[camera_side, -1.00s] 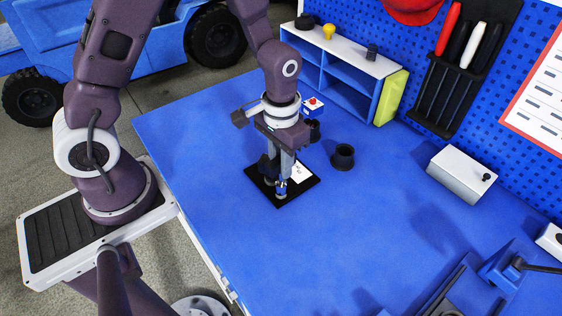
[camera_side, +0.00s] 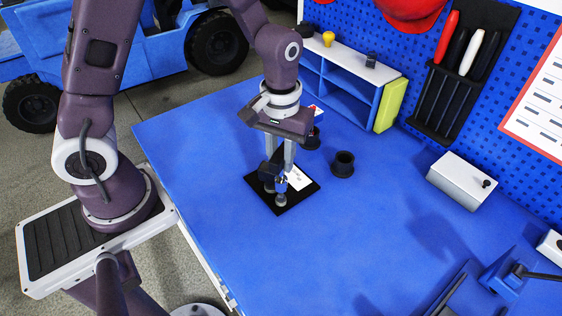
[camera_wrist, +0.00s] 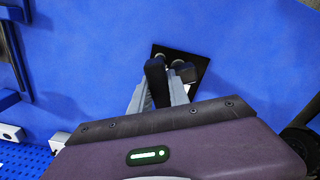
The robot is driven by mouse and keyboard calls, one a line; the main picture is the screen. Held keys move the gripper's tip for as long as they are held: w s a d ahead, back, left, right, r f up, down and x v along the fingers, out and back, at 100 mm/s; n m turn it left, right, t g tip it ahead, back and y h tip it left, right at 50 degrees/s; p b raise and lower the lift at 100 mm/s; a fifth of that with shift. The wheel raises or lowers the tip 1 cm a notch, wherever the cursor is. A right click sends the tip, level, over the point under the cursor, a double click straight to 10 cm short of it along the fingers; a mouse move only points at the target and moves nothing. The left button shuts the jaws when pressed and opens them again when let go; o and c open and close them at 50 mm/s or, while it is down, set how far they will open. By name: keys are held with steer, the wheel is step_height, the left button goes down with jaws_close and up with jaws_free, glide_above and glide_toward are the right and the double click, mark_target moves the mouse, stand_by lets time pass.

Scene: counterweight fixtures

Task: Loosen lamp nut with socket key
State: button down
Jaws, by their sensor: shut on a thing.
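In the side view, my gripper (camera_side: 278,168) points down over a black plate (camera_side: 305,192) on the blue bench. Its grey fingers are shut on the dark handle of the socket key (camera_side: 267,172). The key's handle (camera_wrist: 155,75) also shows between the fingers in the wrist view, above the plate (camera_wrist: 200,64). A small blue and metal part (camera_side: 281,186) stands at the key's lower end, over the plate. The lamp nut cannot be made out; whether the key's socket is seated on it is hidden. A white label lies on the plate.
Two black cups stand right of the plate, one in the open (camera_side: 343,164) and one nearer my wrist (camera_side: 312,139). A blue shelf (camera_side: 345,85) stands behind, a white box (camera_side: 460,175) at the right.

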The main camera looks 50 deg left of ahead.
steer(key=shift+r, duration=0.15)
steer(key=shift+r, duration=1.45)
